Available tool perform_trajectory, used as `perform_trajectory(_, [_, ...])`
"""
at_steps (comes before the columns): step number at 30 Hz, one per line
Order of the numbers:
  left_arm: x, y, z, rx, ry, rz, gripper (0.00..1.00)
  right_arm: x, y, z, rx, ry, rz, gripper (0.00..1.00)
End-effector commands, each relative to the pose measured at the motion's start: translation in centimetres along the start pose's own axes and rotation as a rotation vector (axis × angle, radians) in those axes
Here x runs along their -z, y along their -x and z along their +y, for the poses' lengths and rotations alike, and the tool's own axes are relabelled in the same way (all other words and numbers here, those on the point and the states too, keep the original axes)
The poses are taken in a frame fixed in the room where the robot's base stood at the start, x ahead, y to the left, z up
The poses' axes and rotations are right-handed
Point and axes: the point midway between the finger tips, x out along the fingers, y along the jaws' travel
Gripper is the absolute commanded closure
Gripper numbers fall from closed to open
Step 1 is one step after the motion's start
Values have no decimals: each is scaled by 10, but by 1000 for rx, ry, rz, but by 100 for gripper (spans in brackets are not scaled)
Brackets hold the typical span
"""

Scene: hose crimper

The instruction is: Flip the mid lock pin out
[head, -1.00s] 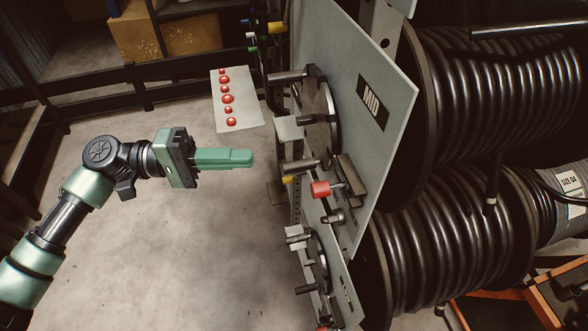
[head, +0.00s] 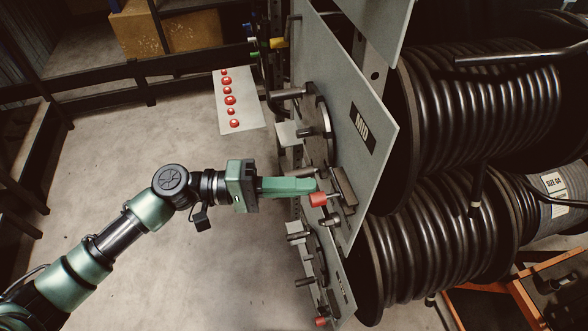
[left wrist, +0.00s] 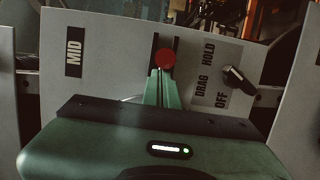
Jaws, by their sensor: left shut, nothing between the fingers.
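The mid lock pin has a red knob (head: 318,199) on a short metal stem, set in a dark bracket (head: 343,190) on the grey plate labelled MID (head: 363,128). My left gripper (head: 314,186) is shut and empty, with its green fingertips right by the red knob. In the left wrist view the red knob (left wrist: 165,59) shows just beyond the shut fingertips (left wrist: 164,76), in front of the dark bracket slot. I cannot tell whether the tips touch the knob. My right gripper is not in view.
A dark selector knob (left wrist: 238,80) with HOLD, DRAG and OFF labels is beside the pin. Handles stick out from a round hub (head: 316,125). Another red knob (head: 322,322) is lower down. Large black hose reels (head: 480,95) stand behind the plate.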

Motion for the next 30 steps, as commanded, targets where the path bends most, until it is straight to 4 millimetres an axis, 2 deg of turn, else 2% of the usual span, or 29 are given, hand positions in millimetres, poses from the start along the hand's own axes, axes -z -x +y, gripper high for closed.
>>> perform_trajectory(9, [-2,0,-1,0,1,-1,100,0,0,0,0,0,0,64])
perform_trajectory(15, [-29,-7,-1,-1,3,-3,100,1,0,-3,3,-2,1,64])
perform_trajectory(18, [-36,-8,0,-1,1,-2,100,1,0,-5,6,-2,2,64])
perform_trajectory(30, [-37,-10,0,-1,1,-6,100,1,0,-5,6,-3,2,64])
